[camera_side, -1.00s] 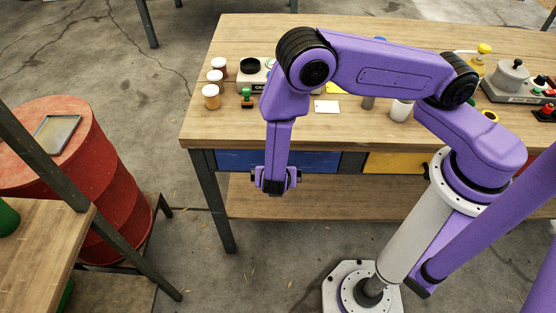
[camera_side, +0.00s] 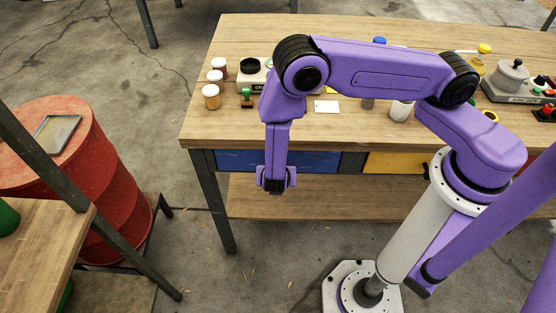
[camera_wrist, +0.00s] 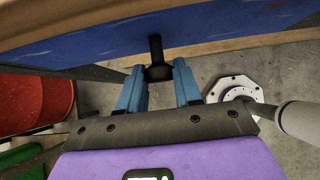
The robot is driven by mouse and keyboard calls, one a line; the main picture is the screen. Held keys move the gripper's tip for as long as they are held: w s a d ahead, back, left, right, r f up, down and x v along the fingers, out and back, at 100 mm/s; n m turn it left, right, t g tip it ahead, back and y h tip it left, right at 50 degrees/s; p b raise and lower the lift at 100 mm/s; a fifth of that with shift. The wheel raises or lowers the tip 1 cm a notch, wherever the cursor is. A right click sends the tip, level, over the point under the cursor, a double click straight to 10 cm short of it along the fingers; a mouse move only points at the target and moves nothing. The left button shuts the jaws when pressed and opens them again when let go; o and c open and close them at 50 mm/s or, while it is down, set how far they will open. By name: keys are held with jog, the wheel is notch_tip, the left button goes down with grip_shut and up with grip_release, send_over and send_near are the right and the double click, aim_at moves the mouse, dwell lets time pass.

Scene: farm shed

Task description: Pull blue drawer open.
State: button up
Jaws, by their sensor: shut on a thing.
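The blue drawer (camera_side: 322,161) sits under the left part of the bench top. Its front looks level with the yellow drawer beside it, so it appears closed. In the wrist view the blue drawer front (camera_wrist: 200,35) runs across the top, with a black knob handle (camera_wrist: 157,73) standing out from it. My gripper (camera_wrist: 159,80) has its blue fingers on either side of the knob and is shut on it. In the side view my gripper (camera_side: 276,186) hangs in front of the blue drawer, and my arm hides the knob there.
A yellow drawer (camera_side: 398,162) is to the right. Jars (camera_side: 212,92), a green stamp (camera_side: 247,98) and a white card (camera_side: 327,106) stand or lie on the bench (camera_side: 300,130). A red barrel (camera_side: 95,190) stands left. The floor in front of the drawer looks clear.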

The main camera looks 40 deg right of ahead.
jog(key=s+a, duration=1.1)
jog(key=shift+a, duration=0.2)
dwell(1.6)
jog(key=shift+s, duration=0.1)
jog(key=o, duration=1.6)
jog(key=shift+v, duration=3.5)
jog(key=shift+d, duration=0.1)
jog(key=d+r+m+g+y, duration=0.1)
jog(key=d+r+m+g, duration=0.1)
jog(key=d+r+m, duration=0.35)
jog(key=d+r+m+g+y, duration=0.1)
jog(key=d+r+m, duration=0.2)
jog(key=d+r, duration=0.55)
jog(key=s+d+r+m+y, duration=0.1)
jog(key=s+d+r+m, duration=0.1)
jog(key=d+r, duration=0.1)
jog(key=s+d+r+m+g+y, duration=0.1)
jog(key=s+d+r+m, duration=0.1)
jog(key=s+d+r, duration=0.1)
jog(key=s+d+r+m+g+y, duration=0.1)
jog(key=s+d+r+m+y, duration=0.1)
jog(key=d+r, duration=0.3)
jog(key=shift+s+d, duration=0.15)
jog(key=shift+s, duration=0.1)
